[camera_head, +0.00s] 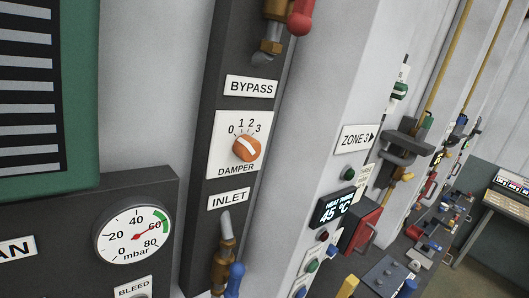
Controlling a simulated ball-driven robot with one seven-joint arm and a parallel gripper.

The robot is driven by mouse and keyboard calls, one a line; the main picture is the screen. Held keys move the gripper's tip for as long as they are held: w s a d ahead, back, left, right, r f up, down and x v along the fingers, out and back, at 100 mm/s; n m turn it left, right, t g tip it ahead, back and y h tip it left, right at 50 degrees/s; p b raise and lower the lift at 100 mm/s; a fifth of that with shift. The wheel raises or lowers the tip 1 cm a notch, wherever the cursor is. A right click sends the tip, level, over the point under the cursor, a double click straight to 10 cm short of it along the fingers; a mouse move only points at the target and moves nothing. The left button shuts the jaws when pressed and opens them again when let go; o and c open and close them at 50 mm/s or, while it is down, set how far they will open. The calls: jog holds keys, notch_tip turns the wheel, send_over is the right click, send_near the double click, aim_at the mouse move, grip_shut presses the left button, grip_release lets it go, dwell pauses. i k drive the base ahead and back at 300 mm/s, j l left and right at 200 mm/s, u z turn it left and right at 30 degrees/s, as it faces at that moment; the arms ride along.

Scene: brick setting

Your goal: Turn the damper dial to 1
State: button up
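The damper dial (247,148) is an orange round knob on a white plate (225,150) marked 0, 1, 2, 3 above it and DAMPER below it. The plate is on a dark upright panel, left of the picture's middle. A pale mark shows on the knob and seems to point to the upper right, toward the 3 side, but it is too small to read surely. My gripper is not in view, and nothing touches the dial.
Above the dial are a BYPASS label (251,87) and a red-handled valve (299,18). Below are an INLET label (229,198) and a blue-handled valve (235,279). A pressure gauge (134,235) is at lower left. A control box and cluttered benches recede right.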

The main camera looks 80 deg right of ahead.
aim_at(248, 148)
jog(key=z, duration=1.6)
